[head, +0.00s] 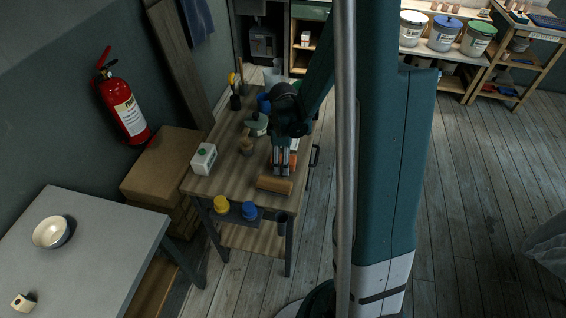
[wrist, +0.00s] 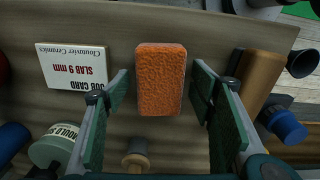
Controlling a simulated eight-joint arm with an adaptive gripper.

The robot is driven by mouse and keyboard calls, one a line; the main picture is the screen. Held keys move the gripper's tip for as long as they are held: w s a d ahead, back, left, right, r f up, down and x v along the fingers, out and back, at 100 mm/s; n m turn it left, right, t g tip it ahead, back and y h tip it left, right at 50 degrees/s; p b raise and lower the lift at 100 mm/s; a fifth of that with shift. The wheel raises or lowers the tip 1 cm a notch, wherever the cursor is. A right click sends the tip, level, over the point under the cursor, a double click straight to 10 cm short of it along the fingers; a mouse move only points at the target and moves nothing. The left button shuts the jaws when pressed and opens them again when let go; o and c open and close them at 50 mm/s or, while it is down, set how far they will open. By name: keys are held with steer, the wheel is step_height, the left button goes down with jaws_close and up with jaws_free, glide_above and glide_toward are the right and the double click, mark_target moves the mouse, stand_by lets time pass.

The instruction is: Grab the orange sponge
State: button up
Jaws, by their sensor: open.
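The orange sponge (wrist: 161,78) is a rough-textured rounded block. In the wrist view it lies on the wooden worktop, upper middle, lined up between my fingers. In the head view only small orange parts (head: 293,160) show beside my gripper (head: 281,168), which covers the rest. In the wrist view my gripper (wrist: 160,92) is open, with one green-padded finger on each side of the sponge. Gaps show between the fingers and the sponge. How far the fingertips are above the worktop, I cannot tell.
A white job card (wrist: 75,68) lies left of the sponge. A wooden roll (wrist: 262,82) lies to its right, near the worktop's front edge. In the head view a white box (head: 204,158) stands at the worktop's left. Brushes and pots crowd the back. A grey table (head: 100,260) stands front left.

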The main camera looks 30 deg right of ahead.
steer(key=c, duration=0.8)
steer(key=shift+c, duration=0.2)
steer(key=shift+r, duration=0.15)
steer(key=shift+r+p, duration=0.65)
steer(key=shift+r, duration=4.25)
